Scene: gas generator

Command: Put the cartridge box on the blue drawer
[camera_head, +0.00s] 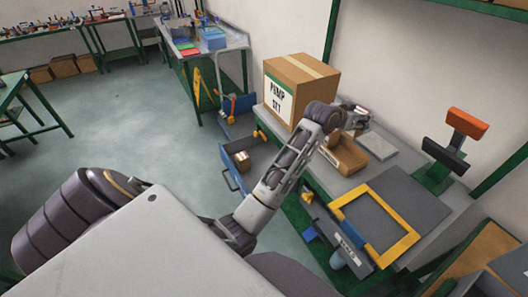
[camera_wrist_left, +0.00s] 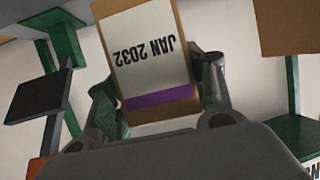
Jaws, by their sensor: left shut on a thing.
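The label reads upside down there. In the head view I cannot clearly make out the held box near the gripper. An open drawer with a blue front (camera_head: 230,171) sticks out below the bench, left of my forearm, with a small brown box (camera_head: 241,157) inside. My right gripper is out of view.
The floor at left is clear.

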